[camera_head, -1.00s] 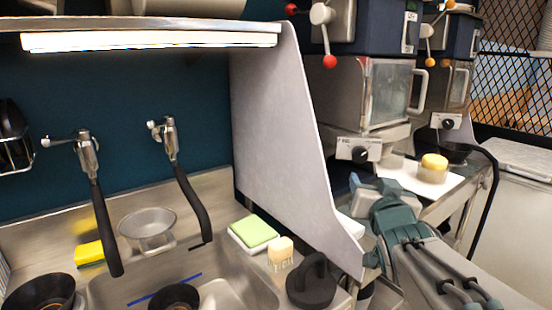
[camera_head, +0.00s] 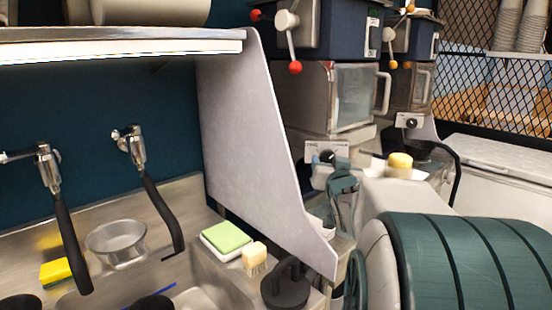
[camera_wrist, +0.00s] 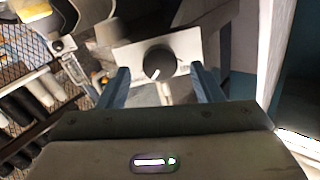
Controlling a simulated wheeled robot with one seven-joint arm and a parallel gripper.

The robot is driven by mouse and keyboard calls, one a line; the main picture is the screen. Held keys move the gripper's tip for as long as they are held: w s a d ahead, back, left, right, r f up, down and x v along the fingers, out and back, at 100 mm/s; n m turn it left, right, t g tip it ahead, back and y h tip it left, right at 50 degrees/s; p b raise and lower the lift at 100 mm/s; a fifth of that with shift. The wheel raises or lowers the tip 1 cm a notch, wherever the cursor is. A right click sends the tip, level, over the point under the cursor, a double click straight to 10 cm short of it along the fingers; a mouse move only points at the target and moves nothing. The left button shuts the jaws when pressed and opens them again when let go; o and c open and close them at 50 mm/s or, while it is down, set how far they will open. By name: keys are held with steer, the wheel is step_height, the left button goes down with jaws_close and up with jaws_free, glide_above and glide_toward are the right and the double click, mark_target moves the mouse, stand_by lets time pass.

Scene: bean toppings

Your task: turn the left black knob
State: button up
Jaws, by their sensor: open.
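The left black knob (camera_head: 327,156) sits on a white plate under the left machine with the glass door. In the wrist view the knob (camera_wrist: 160,63) is round and black with a white mark, and lies between my two blue fingers. My gripper (camera_wrist: 160,78) is open, with a finger on either side of the knob and visible gaps to it. In the head view my gripper (camera_head: 328,164) is at the knob plate and partly covers it. I cannot tell how deep the fingers reach around the knob.
A second black knob (camera_head: 411,122) is on the right machine. A grey divider panel (camera_head: 250,140) stands left of my arm. A yellow round item (camera_head: 399,160) is behind my arm. A green sponge (camera_head: 226,237) and a black tamper (camera_head: 287,284) lie by the sink.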

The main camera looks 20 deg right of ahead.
steer(key=shift+x, duration=1)
steer(key=c, duration=1)
steer(key=shift+o, duration=0.2)
